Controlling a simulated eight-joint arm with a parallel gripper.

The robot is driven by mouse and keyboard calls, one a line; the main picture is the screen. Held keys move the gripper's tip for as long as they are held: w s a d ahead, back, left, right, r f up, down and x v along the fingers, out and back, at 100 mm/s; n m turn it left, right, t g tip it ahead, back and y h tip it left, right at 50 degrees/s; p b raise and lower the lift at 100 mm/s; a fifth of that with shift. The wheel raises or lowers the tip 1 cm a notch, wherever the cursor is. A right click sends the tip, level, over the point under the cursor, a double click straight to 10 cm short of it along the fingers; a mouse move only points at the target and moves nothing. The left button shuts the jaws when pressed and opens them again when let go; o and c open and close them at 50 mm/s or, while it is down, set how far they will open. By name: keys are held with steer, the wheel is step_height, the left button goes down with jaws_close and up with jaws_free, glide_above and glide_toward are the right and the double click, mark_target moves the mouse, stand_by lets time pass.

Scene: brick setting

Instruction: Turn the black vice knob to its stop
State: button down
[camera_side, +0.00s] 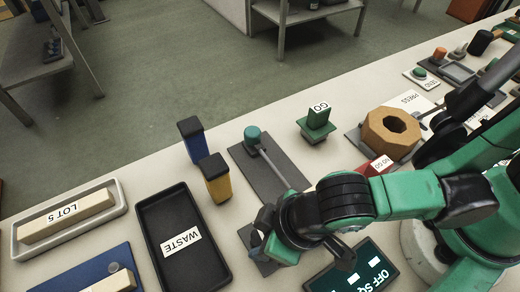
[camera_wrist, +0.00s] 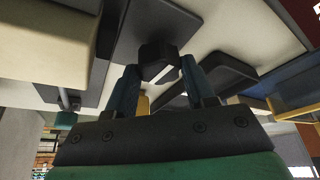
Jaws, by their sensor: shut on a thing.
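My gripper (camera_side: 262,228) points down over a small dark plate (camera_side: 243,236) in the side view, right of the waste tray. In the wrist view, the two teal fingers of my gripper (camera_wrist: 160,66) are shut on the black vice knob (camera_wrist: 158,50), one on each side of it. The knob looks dark and faceted. In the side view my fingers and wrist hide the knob, so how far it is turned cannot be told.
A black WASTE tray (camera_side: 152,213) and yellow and blue blocks with black tops (camera_side: 216,185) (camera_side: 193,145) stand left of my gripper. A green-knobbed lever (camera_side: 253,134) lies on a grey plate behind it. An OFF SQUARE display (camera_side: 328,282) is close in front.

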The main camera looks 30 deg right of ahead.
steer(key=shift+c, duration=1.5)
jaws_free()
steer(key=shift+v, duration=2.8)
